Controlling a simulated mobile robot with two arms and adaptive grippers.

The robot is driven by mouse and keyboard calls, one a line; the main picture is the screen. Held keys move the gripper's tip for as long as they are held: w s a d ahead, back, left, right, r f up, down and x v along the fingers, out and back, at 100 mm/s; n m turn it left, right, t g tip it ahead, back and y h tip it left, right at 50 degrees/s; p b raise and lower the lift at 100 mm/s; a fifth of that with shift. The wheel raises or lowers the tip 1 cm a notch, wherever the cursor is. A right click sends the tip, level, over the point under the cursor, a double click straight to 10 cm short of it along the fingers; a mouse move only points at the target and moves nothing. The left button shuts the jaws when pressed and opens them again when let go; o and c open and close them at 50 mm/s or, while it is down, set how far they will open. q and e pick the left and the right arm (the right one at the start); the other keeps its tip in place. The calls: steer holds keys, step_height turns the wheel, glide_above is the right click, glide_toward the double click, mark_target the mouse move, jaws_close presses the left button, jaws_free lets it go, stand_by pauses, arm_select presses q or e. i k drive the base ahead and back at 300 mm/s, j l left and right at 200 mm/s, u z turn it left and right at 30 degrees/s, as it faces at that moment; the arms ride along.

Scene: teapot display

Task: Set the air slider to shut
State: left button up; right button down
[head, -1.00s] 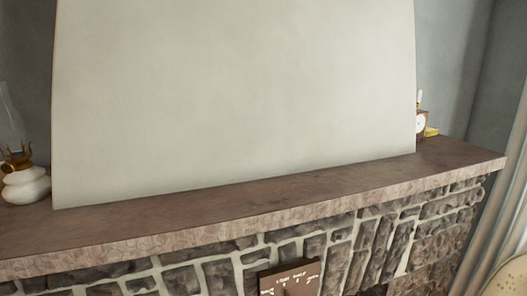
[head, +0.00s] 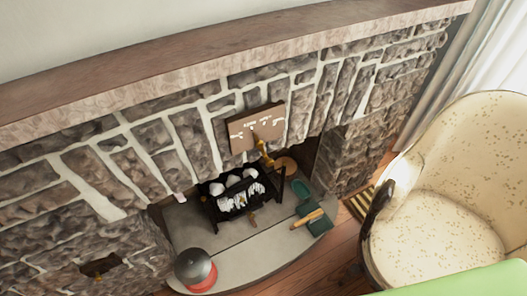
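A brown plate (head: 240,138) with white markings is fixed to the stone front above the fireplace opening. Its lettering is too small to read. A brass-coloured handle (head: 265,153) shows at the plate's lower edge and hangs toward the opening. I cannot tell which marking it stands at, nor whether it is the air slider. Neither of my grippers is in view.
A black fire grate (head: 237,200) with white and dark lumps stands in the opening. A grey-and-red pot (head: 195,272) and a green dustpan-like item (head: 305,206) are on the hearth (head: 265,262). A cream armchair (head: 430,210) stands at right. The mantel (head: 200,68) runs above.

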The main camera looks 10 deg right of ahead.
mark_target(96, 273)
steer(key=j+u, duration=0.2)
steer(key=u, duration=1.45)
